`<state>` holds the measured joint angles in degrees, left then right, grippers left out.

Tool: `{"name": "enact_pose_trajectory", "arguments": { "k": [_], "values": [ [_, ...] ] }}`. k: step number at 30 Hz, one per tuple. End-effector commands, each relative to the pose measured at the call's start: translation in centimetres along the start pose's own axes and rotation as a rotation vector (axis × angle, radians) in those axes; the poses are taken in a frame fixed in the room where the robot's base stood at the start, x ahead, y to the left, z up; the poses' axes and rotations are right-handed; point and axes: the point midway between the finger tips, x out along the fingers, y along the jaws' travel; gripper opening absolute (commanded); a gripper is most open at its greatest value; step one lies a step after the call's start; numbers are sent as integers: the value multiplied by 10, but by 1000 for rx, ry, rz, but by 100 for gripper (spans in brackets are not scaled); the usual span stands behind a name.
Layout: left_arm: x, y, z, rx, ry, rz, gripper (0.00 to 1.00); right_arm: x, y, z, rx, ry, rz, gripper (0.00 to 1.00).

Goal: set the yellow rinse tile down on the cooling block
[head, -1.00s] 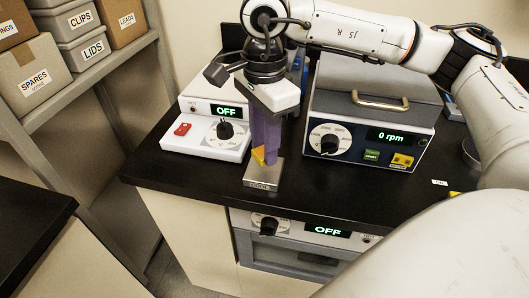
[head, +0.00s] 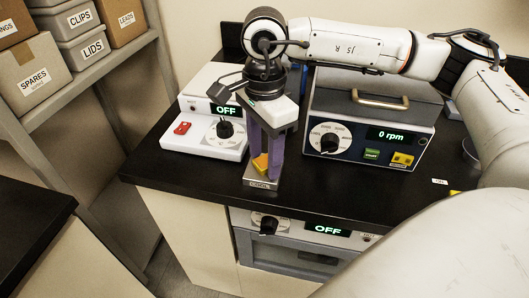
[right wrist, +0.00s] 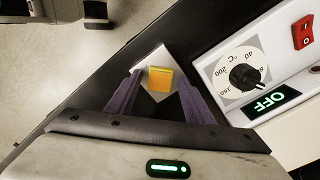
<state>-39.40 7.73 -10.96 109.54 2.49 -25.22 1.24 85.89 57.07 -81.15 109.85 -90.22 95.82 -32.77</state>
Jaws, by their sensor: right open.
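The yellow rinse tile (head: 260,164) lies on the metal cooling block (head: 262,184) near the front edge of the black bench. In the right wrist view the tile (right wrist: 161,78) rests on the pale block (right wrist: 151,58), between and beyond the fingertips. My right gripper (head: 266,158) points down over the block. Its purple fingers are apart on either side of the tile, and in the right wrist view (right wrist: 158,88) they show gaps to it. In the head view the fingers partly cover the tile. My left gripper is not in view.
A white hotplate (head: 205,140) with a dial and an OFF display stands left of the block. A centrifuge-like box reading 0 rpm (head: 370,135) stands to the right. An oven front (head: 300,240) is below the bench edge.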

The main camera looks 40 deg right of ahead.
Motion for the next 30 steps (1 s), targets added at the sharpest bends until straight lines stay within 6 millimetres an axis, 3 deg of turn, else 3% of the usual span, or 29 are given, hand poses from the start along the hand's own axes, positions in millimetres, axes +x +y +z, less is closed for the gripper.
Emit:
{"name": "enact_pose_trajectory", "arguments": {
  "k": [5,18,24,30],
  "values": [
    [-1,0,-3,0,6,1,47,-17,-1,1,0,-2,-4,47],
    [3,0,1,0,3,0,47,-106,0,1,-2,-2,-2,47],
    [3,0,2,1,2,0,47,-122,0,0,-1,-1,-1,47],
    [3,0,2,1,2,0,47,-123,0,0,-1,0,0,47]
  ]
}}
